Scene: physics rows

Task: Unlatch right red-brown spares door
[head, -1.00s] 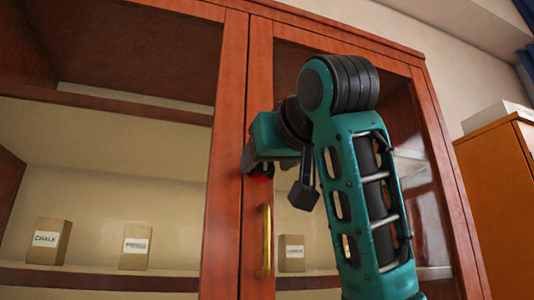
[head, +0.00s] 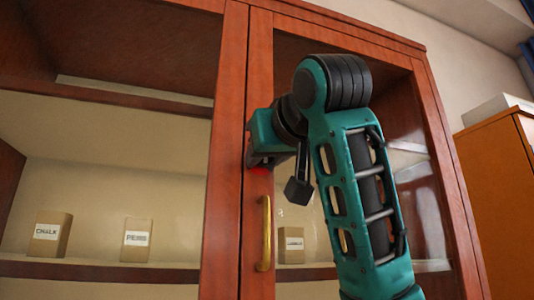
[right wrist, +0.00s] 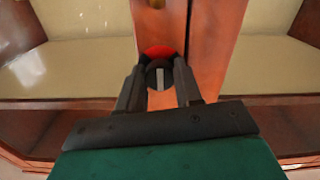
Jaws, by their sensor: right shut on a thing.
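The right red-brown door (head: 258,210) is a glazed cabinet door, standing closed beside its neighbour. A brass bar handle (head: 264,232) is fixed upright on its left stile. Just above the handle is a round dark latch knob (right wrist: 160,75) with a pale line across it and a red patch (right wrist: 158,51) at its edge. My right gripper (head: 259,163) is at the knob; in the right wrist view its two fingers (right wrist: 160,82) are shut on the knob's sides. In the head view the gripper hides the knob, and only red shows below it. My left gripper is out of view.
Behind the glass, small labelled boxes stand on a shelf: a chalk box (head: 49,234), a middle box (head: 137,239) and one box (head: 291,246) behind the right door. An orange-brown cabinet (head: 500,190) stands at the right. My right forearm covers much of the right pane.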

